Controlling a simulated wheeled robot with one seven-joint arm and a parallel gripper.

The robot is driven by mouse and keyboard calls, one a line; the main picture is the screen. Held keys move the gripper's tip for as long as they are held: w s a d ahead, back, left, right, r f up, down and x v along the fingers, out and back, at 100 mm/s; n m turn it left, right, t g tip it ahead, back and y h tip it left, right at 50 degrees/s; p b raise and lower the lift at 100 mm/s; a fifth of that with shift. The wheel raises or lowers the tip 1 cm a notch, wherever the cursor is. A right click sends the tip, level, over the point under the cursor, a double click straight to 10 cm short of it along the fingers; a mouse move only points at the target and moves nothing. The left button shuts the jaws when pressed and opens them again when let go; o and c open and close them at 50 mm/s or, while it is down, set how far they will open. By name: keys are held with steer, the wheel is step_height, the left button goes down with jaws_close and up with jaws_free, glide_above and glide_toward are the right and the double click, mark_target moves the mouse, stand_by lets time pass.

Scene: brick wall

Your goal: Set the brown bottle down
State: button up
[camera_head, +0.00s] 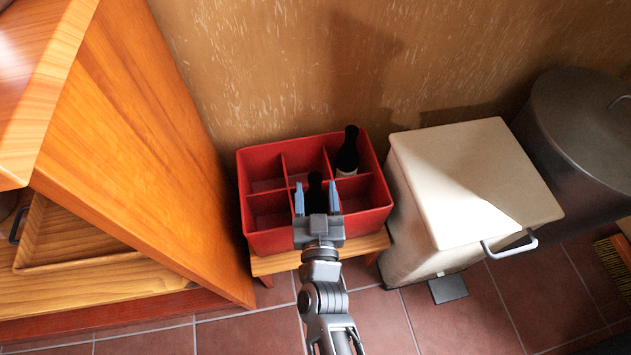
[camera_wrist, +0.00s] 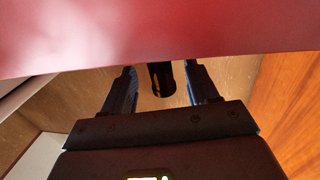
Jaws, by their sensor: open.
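A red crate (camera_head: 275,243) with two rows of three compartments stands on a low wooden stool against the wall. A dark bottle, apparently the brown bottle (camera_head: 315,180), stands in the front middle compartment; its lower part is hidden by the crate and my gripper. My gripper (camera_head: 317,186) is open at the crate's front, one finger on each side of this bottle. In the wrist view, the dark bottle neck (camera_wrist: 161,80) shows between the fingers with a gap on both sides. Another dark bottle (camera_head: 348,152) with a pale label stands in the back right compartment.
A wooden cabinet (camera_head: 145,150) rises close on the left. A cream pedal bin (camera_head: 470,185) stands close right of the crate, with a grey metal bin (camera_head: 585,125) beyond it. The low stool (camera_head: 285,262) supports the crate. The other crate compartments look empty.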

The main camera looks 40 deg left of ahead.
steer(key=p+v, duration=0.1)
steer(key=v, duration=0.9)
steer(key=shift+p, duration=0.4)
steer(key=shift+w, duration=0.1)
steer(key=s+d+r+m+t+h, duration=0.1)
steer(key=s+d+r+h, duration=0.1)
steer(key=d, duration=0.5)
steer(key=s+d+r+m+h, duration=0.1)
steer(key=s+d, duration=0.2)
steer(key=d, duration=0.5)
steer(key=s+d+r+m+t+h, duration=0.1)
steer(key=s+d+r+m+h, duration=0.1)
steer(key=d, duration=0.5)
steer(key=s+d+r+m+h, duration=0.2)
steer(key=s+d+r+h, duration=0.1)
steer(key=s+d+r, duration=0.3)
steer(key=s+d+r+m+g+h, duration=0.1)
steer(key=s+d+r+m+h, duration=0.1)
steer(key=s+d+r, duration=0.4)
step_height(320, 180, up, 5)
steer(key=shift+d+f+h, duration=0.1)
steer(key=shift+d+h, duration=0.6)
steer(key=shift+h, duration=0.1)
